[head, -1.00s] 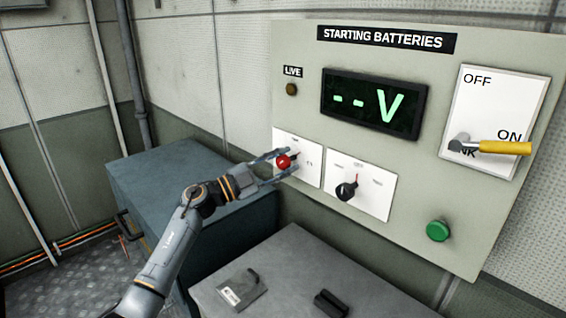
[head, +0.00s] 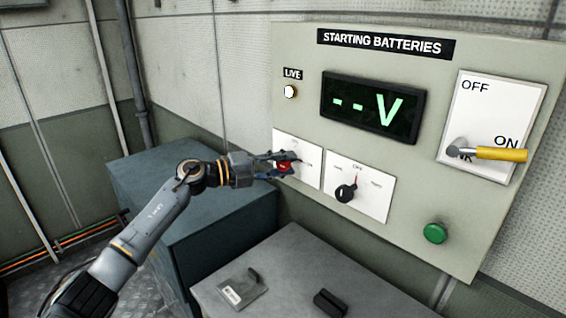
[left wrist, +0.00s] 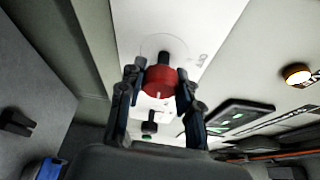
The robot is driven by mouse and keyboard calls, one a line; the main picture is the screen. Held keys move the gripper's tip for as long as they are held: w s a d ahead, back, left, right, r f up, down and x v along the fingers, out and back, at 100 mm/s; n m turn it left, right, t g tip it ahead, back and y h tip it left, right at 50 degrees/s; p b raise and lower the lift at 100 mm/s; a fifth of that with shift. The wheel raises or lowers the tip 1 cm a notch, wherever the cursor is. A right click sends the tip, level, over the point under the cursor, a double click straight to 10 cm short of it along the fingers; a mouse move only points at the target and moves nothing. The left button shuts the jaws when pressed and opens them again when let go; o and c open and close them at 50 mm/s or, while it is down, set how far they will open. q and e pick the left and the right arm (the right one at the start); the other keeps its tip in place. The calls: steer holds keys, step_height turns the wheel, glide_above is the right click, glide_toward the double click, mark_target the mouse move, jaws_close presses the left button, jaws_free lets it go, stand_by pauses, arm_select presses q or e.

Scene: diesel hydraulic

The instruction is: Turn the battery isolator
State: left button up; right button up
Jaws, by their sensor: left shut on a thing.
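The red battery isolator knob (head: 284,167) sits on a white plate (head: 311,174) at the left of the panel. My left gripper (head: 285,163) is shut on the knob. In the left wrist view the red knob (left wrist: 161,81) lies between the two fingers, in front of its white plate. The LIVE lamp (head: 290,91) above is lit white. It also glows in the left wrist view (left wrist: 297,75). My right gripper is in neither view.
The grey panel (head: 300,50) carries a "--V" display (head: 373,105), a black selector knob (head: 346,192), a green button (head: 435,233) and a yellow-handled lever (head: 500,154) near ON. A blue-grey cabinet (head: 150,165) and a grey bench (head: 290,265) stand below.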

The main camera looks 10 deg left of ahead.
arm_select(q)
steer(key=shift+f+m, duration=0.1)
steer(key=shift+m, duration=0.3)
steer(key=o, duration=1.2)
steer(key=shift+a, duration=0.1)
steer(key=shift+s+a, duration=0.2)
steer(key=shift+a, duration=0.1)
steer(key=v, duration=1.1)
steer(key=shift+s+r, duration=0.1)
steer(key=shift+r, duration=0.1)
